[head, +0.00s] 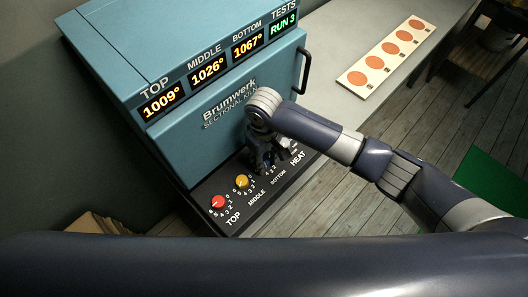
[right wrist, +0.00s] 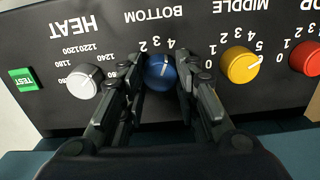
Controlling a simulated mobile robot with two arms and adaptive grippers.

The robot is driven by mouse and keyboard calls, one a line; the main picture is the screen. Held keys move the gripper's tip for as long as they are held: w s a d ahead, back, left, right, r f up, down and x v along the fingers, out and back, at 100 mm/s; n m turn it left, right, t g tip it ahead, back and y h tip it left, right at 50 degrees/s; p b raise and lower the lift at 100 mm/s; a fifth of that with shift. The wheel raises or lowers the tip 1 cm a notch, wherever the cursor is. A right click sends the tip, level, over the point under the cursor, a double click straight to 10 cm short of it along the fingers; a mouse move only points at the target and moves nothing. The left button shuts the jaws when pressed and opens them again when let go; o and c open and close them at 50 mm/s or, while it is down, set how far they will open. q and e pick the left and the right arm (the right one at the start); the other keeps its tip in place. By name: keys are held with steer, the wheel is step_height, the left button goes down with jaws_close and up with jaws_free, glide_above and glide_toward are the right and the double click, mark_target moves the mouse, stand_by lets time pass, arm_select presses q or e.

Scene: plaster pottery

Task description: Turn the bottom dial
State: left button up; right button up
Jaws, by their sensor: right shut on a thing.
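The kiln (head: 190,90) is a teal box with a black control panel (head: 255,205) along its lower front. In the right wrist view, which shows the panel upside down, the blue bottom dial (right wrist: 160,72) sits between the two fingers of my right gripper (right wrist: 158,80). The gripper is shut on this dial. Its white pointer line faces roughly the 2 and 3 marks. In the head view my right gripper (head: 267,158) covers the bottom dial. The yellow middle dial (head: 241,181) and red top dial (head: 218,202) are beside it. My left gripper is not in view.
The white heat dial (right wrist: 85,81) is close beside my right gripper, with a green test button (right wrist: 22,80) farther out. Displays read top 1009°, middle 1026°, bottom 1067° and run 3. A white board with orange discs (head: 388,56) lies on the grey bench (head: 345,28).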

mark_target(264, 160)
stand_by(0.3)
steer(key=o, duration=1.1)
steer(key=shift+r, duration=0.1)
step_height(264, 160, up, 12)
steer(key=shift+f, duration=0.1)
